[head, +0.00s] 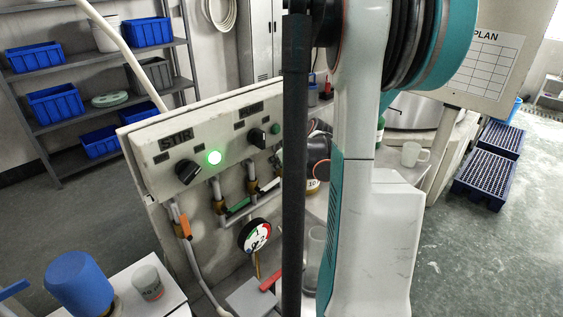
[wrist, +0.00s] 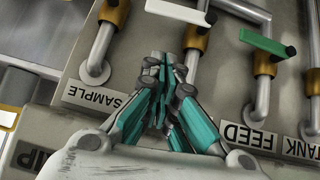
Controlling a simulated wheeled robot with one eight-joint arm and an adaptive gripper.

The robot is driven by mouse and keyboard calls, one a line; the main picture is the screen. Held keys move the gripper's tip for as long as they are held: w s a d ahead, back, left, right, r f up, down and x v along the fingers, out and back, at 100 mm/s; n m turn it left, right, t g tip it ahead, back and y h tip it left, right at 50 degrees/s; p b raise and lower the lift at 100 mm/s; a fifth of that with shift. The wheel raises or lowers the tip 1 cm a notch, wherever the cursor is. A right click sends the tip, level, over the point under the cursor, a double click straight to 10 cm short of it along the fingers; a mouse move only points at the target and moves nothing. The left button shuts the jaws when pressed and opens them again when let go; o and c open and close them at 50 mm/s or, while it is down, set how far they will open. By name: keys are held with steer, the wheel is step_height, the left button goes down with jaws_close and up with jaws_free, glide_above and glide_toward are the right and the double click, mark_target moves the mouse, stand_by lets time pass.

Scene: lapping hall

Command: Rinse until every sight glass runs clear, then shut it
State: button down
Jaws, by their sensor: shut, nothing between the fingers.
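My gripper (wrist: 158,64) is shut and empty in the wrist view, its fingertips over the panel between the SAMPLE (wrist: 98,97) and FEED (wrist: 248,137) labels. A pale lever (wrist: 177,12) lies just beyond the fingertips; contact cannot be told. A green lever (wrist: 262,42) sits on the FEED pipe's brass valve (wrist: 264,66). Another brass valve (wrist: 115,12) is on the SAMPLE pipe. My arm hides the gripper there. I cannot make out any sight glass surely.
The panel also has a STIR knob (head: 188,172), a second knob (head: 258,137) and a round gauge (head: 255,235). A blue container (head: 78,284) and grey cup (head: 148,283) stand at lower left. A mug (head: 411,154) stands behind my arm.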

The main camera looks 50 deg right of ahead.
mark_target(270, 185)
step_height(270, 185, down, 6)
steer(key=w+b, duration=0.1)
steer(key=w, duration=0.1)
steer(key=shift+d, duration=0.35)
steer(key=shift+b, duration=0.3)
steer(key=shift+s+d+f+b, duration=0.15)
steer(key=shift+d+f+b, duration=0.1)
steer(key=shift+f+b, duration=0.4)
